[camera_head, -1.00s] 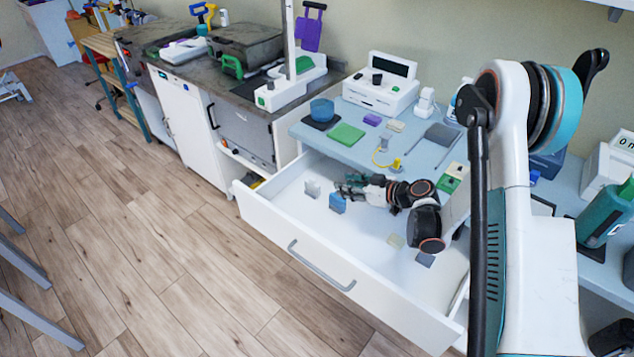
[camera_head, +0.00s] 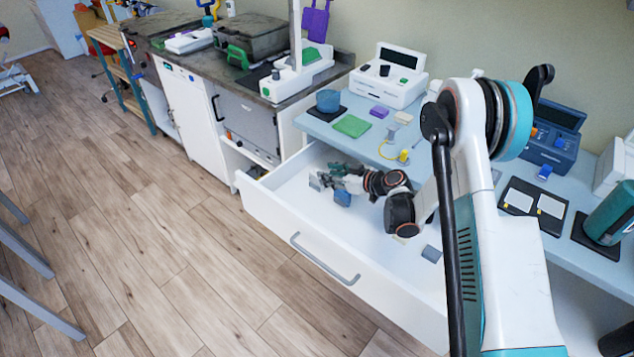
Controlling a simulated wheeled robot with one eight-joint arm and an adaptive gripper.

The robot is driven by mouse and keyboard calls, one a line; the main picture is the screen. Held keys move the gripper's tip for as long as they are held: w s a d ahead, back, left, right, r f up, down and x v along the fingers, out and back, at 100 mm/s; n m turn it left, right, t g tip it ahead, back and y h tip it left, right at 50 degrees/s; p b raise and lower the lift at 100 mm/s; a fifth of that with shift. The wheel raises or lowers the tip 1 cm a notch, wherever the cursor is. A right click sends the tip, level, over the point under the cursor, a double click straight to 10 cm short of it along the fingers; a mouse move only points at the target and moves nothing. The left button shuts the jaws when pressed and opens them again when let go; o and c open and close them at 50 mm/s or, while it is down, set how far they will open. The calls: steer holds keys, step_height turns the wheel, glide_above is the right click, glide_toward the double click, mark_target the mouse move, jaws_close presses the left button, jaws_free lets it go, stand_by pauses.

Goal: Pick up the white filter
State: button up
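A small white-grey piece, which looks like the white filter (camera_head: 315,182), stands in the open white drawer, toward its left part. My gripper (camera_head: 325,177) reaches into the drawer from the right, with its teal and dark fingers pointing left. The fingers look apart, and their tips are right at the filter. They hide part of it, and I cannot tell whether they touch it. A blue block (camera_head: 343,198) stands in the drawer just below and to the right of my fingers.
The drawer (camera_head: 290,222) is pulled out, with a grey-blue piece (camera_head: 431,253) lying in its right part. The wooden floor in front is clear.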

mark_target(317, 179)
steer(key=b+x, duration=0.1)
steer(key=x, duration=0.3)
steer(key=shift+w+d+f+b, duration=0.1)
steer(key=shift+w+f+b, duration=0.1)
steer(key=shift+b, duration=0.15)
steer(key=shift+r, duration=0.1)
jaws_close()
